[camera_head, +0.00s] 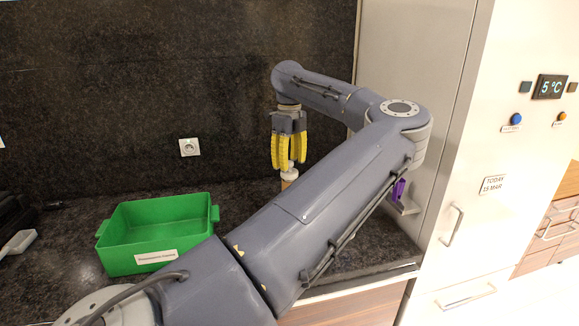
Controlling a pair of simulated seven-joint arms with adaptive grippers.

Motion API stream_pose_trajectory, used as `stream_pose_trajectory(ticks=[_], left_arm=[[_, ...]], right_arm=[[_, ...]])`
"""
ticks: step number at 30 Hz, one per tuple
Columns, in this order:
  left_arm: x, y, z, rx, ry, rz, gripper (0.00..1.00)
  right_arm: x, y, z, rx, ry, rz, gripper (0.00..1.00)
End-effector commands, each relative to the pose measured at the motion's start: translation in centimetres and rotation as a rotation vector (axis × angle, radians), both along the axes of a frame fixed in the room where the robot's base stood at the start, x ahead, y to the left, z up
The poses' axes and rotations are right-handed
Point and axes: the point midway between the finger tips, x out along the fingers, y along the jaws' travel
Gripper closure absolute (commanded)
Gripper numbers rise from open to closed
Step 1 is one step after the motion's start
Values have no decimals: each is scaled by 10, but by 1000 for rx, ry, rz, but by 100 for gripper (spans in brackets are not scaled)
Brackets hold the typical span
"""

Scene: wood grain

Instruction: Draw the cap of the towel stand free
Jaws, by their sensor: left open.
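My left gripper (290,163) points down with its yellow fingers open, at the back of the dark counter. A pale cap (290,174) shows just below and between the fingertips. Below it is a small wooden-coloured part, which looks like the top of the towel stand (286,184). The rest of the stand is hidden behind my left arm. I cannot tell whether the fingers touch the cap. My right gripper is not in view.
A green bin (157,258) with a white label stands on the counter at the left. A purple object (398,190) shows beside the tall white cabinet (462,200) at the right. A wall socket (189,147) is on the dark back wall. Some counter between bin and gripper is bare.

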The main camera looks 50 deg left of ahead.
Motion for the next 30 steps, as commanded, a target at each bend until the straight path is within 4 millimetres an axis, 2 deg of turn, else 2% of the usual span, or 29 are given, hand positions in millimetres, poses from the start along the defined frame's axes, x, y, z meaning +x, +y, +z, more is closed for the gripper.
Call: stream_pose_trajectory(ticks=[7,19,30], left_arm=[[0,0,-14,1,0,-1,52],[0,0,-16,1,-1,0,51],[0,0,-16,1,-1,0,94]], right_arm=[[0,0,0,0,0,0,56],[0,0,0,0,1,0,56],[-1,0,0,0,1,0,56]])
